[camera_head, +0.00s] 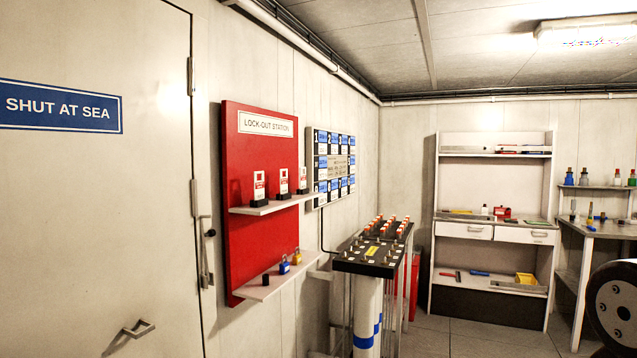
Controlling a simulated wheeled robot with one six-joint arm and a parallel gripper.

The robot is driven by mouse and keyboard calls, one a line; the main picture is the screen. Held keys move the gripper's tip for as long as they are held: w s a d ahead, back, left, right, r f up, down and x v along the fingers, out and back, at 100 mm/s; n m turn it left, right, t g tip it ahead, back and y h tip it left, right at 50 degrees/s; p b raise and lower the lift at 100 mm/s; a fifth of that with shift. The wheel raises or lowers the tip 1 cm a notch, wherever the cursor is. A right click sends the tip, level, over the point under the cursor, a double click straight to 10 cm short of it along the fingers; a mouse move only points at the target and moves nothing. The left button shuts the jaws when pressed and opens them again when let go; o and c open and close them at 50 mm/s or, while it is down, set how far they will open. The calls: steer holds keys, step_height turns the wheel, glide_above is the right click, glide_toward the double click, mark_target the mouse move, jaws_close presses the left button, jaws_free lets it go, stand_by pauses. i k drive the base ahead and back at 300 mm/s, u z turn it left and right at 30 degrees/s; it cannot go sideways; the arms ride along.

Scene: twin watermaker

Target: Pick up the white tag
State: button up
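Three white tags with red markings stand upright in dark bases on the upper shelf of the red lock-out station board. They are a left tag (259,186), a middle tag (284,181) and a right tag (303,178). They look alike, and their print is too small to read. The upper shelf (270,208) is a narrow pale ledge on the red board (234,160). My gripper is not in view, and nothing visible touches the tags.
A closed door (95,220) with a handle is at left. A manifold stand (365,268) is right of the board. A round dark end (615,305) is at far right.

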mark_target(284, 182)
steer(key=u, duration=0.05)
steer(key=i, duration=2.05)
steer(key=u, duration=0.25)
